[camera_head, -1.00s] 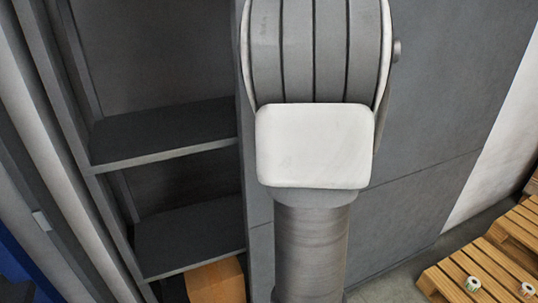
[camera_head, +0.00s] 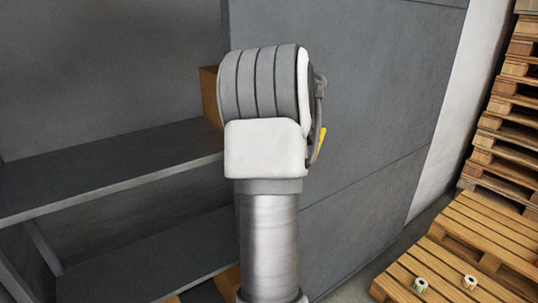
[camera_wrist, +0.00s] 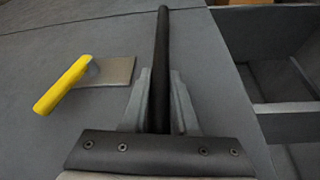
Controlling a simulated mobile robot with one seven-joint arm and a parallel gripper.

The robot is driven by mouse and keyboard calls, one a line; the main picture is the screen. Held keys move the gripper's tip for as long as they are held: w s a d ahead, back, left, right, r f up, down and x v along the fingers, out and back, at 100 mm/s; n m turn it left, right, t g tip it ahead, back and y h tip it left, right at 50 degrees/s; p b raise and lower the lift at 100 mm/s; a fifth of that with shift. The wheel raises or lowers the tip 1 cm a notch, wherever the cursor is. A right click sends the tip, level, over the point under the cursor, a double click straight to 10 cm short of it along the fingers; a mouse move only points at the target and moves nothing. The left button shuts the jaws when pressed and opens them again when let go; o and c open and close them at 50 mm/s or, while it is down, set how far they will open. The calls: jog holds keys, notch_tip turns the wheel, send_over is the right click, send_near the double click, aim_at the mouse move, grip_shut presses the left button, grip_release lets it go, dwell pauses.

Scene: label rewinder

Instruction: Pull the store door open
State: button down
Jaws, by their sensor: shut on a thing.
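The store door is a large grey panel; in the head view its face (camera_head: 375,110) fills the area right of my arm, and in the wrist view its face (camera_wrist: 60,130) lies under my gripper. A long black bar handle (camera_wrist: 162,45) stands on the door. My gripper (camera_wrist: 160,95) is shut on this bar, one finger on each side. A yellow grip (camera_wrist: 62,85) with a flat grey plate is on the door left of the bar; its tip also shows in the head view (camera_head: 322,143). In the head view my arm hides the bar and fingers.
Open grey shelves (camera_head: 110,155) stand left of the door. A brown box (camera_head: 209,95) shows partly behind my arm. At the right are a wooden pallet (camera_head: 490,230) with two small label rolls and a tall pallet stack (camera_head: 505,130). A pale wall lies beyond the door.

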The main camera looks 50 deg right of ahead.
jog(key=s+d+p, duration=0.2)
jog(key=d, duration=0.5)
jog(key=shift+s+d, duration=0.2)
jog(key=shift+d, duration=0.15)
jog(key=c, duration=0.7)
grip_release()
jog(key=v, duration=1.7)
jog(key=shift+s+r+p, duration=0.15)
jog(key=shift+s+p, duration=0.05)
jog(key=shift+p, duration=0.2)
jog(key=shift+w+a, duration=0.1)
jog(key=shift+w, duration=0.05)
